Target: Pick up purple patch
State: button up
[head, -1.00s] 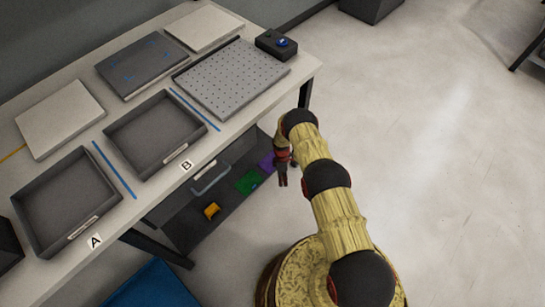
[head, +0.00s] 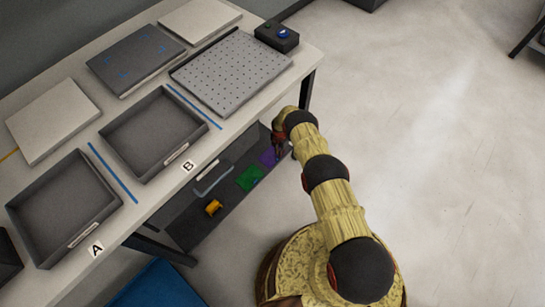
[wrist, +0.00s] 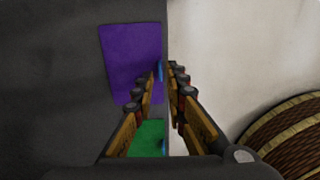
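The purple patch (head: 268,157) lies flat on the dark lower shelf under the table, at its right end, partly hidden by my gripper in the head view. In the wrist view the purple patch (wrist: 128,52) is a rectangle lying near the shelf's edge. My gripper (wrist: 166,71) is open and empty, with a gap between its fingers. Its fingertips are by the right side of the patch, over the shelf edge. In the head view my gripper (head: 278,146) is at the shelf's right end. I cannot tell its height above the patch.
A green patch (head: 249,178) lies next to the purple one, with an orange object (head: 213,207) farther left on the shelf (head: 193,232). The tabletop above holds trays A (head: 45,248) and B (head: 145,170) and a perforated plate (head: 232,72). Open floor lies right.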

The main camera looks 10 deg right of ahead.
aim_at(272, 154)
jog(key=f, duration=0.1)
jog(key=f+b, duration=0.1)
jog(key=f, duration=0.1)
jog(key=f+b, duration=0.1)
jog(key=f, duration=0.1)
jog(key=shift+s+a+f, duration=0.15)
jog(key=shift+s+a, duration=0.1)
jog(key=shift+a, duration=0.15)
grip_shut()
